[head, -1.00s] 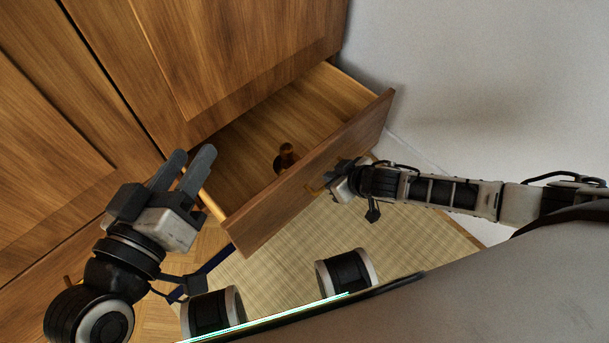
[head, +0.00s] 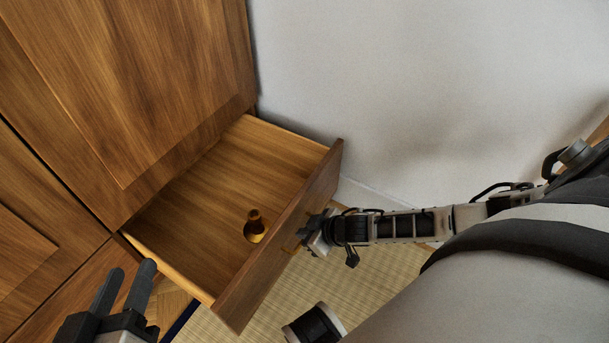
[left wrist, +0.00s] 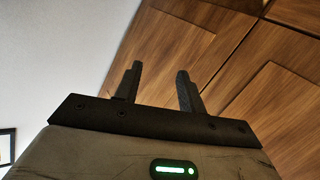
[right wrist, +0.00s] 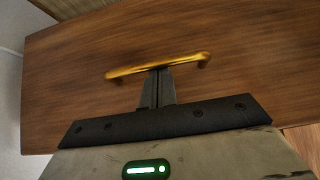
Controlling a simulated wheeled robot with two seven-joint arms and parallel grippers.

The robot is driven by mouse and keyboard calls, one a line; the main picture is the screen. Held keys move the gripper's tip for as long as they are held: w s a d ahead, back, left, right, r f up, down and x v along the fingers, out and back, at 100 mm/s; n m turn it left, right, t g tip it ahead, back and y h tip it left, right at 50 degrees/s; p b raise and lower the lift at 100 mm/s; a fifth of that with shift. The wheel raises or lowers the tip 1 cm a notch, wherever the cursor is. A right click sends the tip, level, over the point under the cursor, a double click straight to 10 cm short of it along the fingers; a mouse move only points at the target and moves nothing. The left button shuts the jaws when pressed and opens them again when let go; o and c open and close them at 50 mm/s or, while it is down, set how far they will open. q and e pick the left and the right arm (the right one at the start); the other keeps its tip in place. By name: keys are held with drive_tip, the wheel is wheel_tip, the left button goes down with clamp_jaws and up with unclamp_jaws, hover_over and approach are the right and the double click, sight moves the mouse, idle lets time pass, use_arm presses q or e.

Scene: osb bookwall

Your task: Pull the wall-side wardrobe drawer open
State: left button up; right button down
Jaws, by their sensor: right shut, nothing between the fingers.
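The wardrobe drawer (head: 272,262) nearest the white wall stands well out from the wardrobe, its inside visible in the head view. Its brass handle (right wrist: 160,66) crosses the wooden front in the right wrist view. My right gripper (head: 308,235) is at the drawer front. In the right wrist view its fingers (right wrist: 158,78) are together, with the tips at the middle of the handle bar; whether they hook behind it is unclear. My left gripper (head: 127,275) is open and empty, left of the drawer near the wardrobe front. It also shows open in the left wrist view (left wrist: 160,80).
A small amber-brown bottle-like object (head: 255,227) is in the drawer. The white wall (head: 430,90) rises close to the drawer's right side. Other wardrobe panels (head: 110,90) stand at left. A woven mat (head: 330,275) covers the floor below.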

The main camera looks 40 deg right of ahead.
use_arm(q)
drive_tip(key=shift+r, duration=0.1)
use_arm(e)
drive_tip(key=shift+s+d+f, duration=0.1)
drive_tip(key=shift+s+f, duration=0.05)
drive_tip(key=shift+s, duration=0.1)
use_arm(q)
drive_tip(key=f+g+y+p, duration=0.1)
drive_tip(key=p, duration=0.1)
drive_tip(key=a+f+g+p, duration=0.1)
drive_tip(key=p, duration=0.2)
drive_tip(key=a+f+g+y+p, duration=0.1)
drive_tip(key=f+p, duration=0.1)
drive_tip(key=shift+s+m+y, duration=0.25)
drive_tip(key=shift+m+y, duration=0.05)
use_arm(e)
drive_tip(key=v, duration=0.7)
drive_tip(key=shift+r, duration=0.25)
use_arm(q)
drive_tip(key=shift+r, duration=0.1)
